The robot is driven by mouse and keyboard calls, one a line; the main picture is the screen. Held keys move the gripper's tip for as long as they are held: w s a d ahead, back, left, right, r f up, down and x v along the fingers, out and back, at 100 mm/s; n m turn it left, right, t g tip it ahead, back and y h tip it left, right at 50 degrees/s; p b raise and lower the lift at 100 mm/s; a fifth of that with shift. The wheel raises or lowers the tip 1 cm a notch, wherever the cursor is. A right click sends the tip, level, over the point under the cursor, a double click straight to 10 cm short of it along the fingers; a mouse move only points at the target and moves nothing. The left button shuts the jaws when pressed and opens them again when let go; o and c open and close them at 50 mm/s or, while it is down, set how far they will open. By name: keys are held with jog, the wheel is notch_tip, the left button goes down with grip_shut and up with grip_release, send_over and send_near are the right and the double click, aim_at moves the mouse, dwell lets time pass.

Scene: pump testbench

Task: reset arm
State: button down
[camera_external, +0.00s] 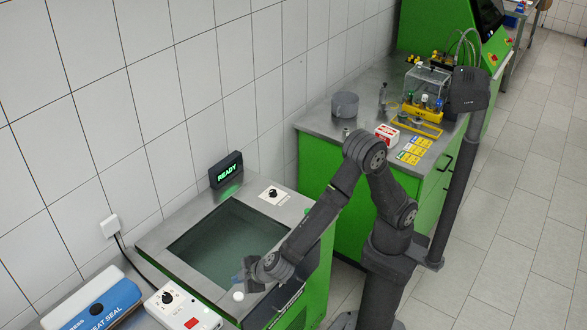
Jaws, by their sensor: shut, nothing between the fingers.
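My gripper (241,279) is at the end of my bent dark grey arm. It hangs low over the front right edge of the open tank (157,257), above its metal rim. The fingers are shut with nothing held; they look small and dark here. A white round knob or ball (238,296) shows just below the fingertips; I cannot tell whether they touch it.
A lit READY display (228,170) and a dial panel (273,194) stand behind the tank. A heat sealer (100,304) and a white control box (184,310) are at front left. The rear bench holds a grey pot (345,104), a red-white box (387,135) and a yellow-framed test unit (424,100).

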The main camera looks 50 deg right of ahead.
notch_tip(320, 180, down, 2)
jog(key=shift+f, duration=0.25)
jog(key=shift+r, duration=0.5)
